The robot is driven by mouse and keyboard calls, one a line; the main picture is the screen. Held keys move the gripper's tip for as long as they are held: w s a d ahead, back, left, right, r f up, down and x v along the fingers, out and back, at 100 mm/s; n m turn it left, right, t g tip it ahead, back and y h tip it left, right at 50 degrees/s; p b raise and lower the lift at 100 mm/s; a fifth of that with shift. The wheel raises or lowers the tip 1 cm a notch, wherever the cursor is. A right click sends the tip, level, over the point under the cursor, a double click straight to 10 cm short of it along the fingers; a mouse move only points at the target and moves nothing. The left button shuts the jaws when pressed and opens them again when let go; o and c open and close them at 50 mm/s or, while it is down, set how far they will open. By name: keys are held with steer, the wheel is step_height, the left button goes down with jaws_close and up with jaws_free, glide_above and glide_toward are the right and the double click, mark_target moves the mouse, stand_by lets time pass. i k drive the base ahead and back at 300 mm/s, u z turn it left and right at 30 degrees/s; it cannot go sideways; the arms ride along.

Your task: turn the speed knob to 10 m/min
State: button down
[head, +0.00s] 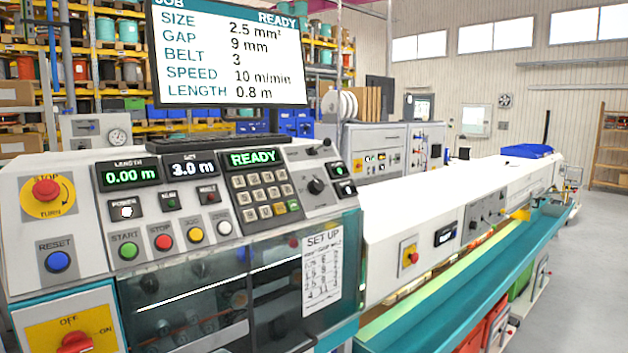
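A black rotary knob (316,186) sits on the light grey panel to the right of the keypad (263,197). Its scale and label are too small to read, so I cannot tell its setting or confirm that it is the speed knob. The job screen (228,55) above the machine reads size 2.5 mm², gap 9 mm, belt 3, speed 10 m/min, length 0.8 m. The length display (130,174) shows 0.00 m, the set display (191,166) 3.0 m, and the status display (252,159) READY. My gripper is not in view.
A red stop button (47,190), blue reset button (57,262) and red main switch (76,343) are at the left. Small black knobs (485,221) are on the long housing at right. A set-up sheet (322,271) hangs on the clear cover.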

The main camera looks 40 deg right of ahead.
mark_target(316, 186)
steer(key=z, duration=1.35)
